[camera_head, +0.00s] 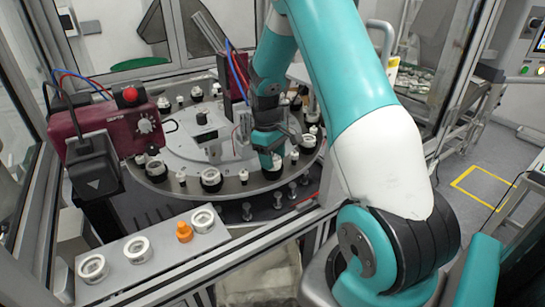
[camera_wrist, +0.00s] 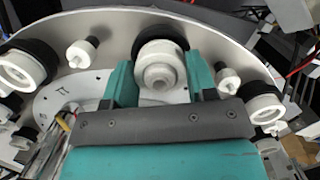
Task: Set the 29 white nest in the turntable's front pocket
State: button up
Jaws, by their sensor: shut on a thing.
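My gripper (camera_wrist: 161,80) is shut on a white nest (camera_wrist: 160,68), a round stepped piece between its two teal fingers. A black ring seat (camera_wrist: 161,42) of the turntable shows just behind the nest in the wrist view. I cannot tell whether the nest is fully seated in it. In the head view my gripper (camera_head: 271,158) is low over the front right part of the round grey turntable (camera_head: 235,190) and hides most of the nest. The number on the nest is not readable.
Black seats with white rings, such as one at front (camera_head: 211,179), and small white posts (camera_head: 244,176) line the turntable rim. A front shelf (camera_head: 165,262) holds white rings (camera_head: 137,249) and an orange piece (camera_head: 184,232). A maroon box with a red button (camera_head: 130,94) stands left.

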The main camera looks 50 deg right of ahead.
jog(key=shift+f+b, duration=0.3)
jog(key=shift+f, duration=0.2)
jog(key=o, duration=1)
jog(key=shift+r, duration=0.1)
notch_tip(320, 180, up, 17)
jog(key=w+b, duration=0.3)
jog(key=b, duration=0.2)
jog(key=s+a+f+n+t+b, duration=0.1)
jog(key=s+a+f, duration=0.15)
jog(key=a, duration=0.45)
jog(key=s+a+f+n+y+b, duration=0.1)
jog(key=s+a+n+b, duration=0.15)
jog(key=a, duration=0.45)
jog(key=s+a+f+t+b, duration=0.1)
jog(key=s+a, duration=0.2)
jog(key=a, duration=0.5)
jog(key=s+a+f+n+y+b, duration=0.1)
jog(key=s+a+f, duration=0.1)
jog(key=s+a, duration=0.4)
jog(key=s+a+f+n+y, duration=0.1)
jog(key=s+a+f+y, duration=0.1)
jog(key=s+a, duration=0.3)
jog(key=s, duration=0.4)
jog(key=shift+s+a+f+b, duration=0.15)
jog(key=shift+a+f+b, duration=0.25)
